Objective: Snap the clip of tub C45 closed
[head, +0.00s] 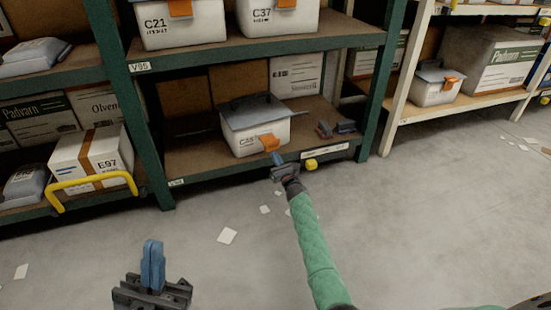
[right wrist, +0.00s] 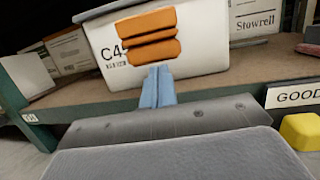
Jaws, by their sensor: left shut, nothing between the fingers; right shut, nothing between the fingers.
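Tub C45 (head: 247,139) is a white tub with a grey lid (head: 254,112) on the lower shelf of the green rack. Its orange clip (head: 269,143) is at the front; it also shows in the right wrist view (right wrist: 149,36). I cannot tell whether the clip is latched. My right gripper (head: 277,160) is shut and empty, its blue fingertips just below the clip; they also show in the right wrist view (right wrist: 158,82), where touching or apart is unclear. My left gripper (head: 152,252) is shut and empty, low in front of the rack.
Small dark items (head: 337,128) lie right of the tub, and a carton (head: 297,76) stands behind it. A yellow knob (head: 310,164) sits on the shelf's front edge. A yellow handle (head: 90,184) juts out at left. Paper scraps (head: 227,236) lie on open floor.

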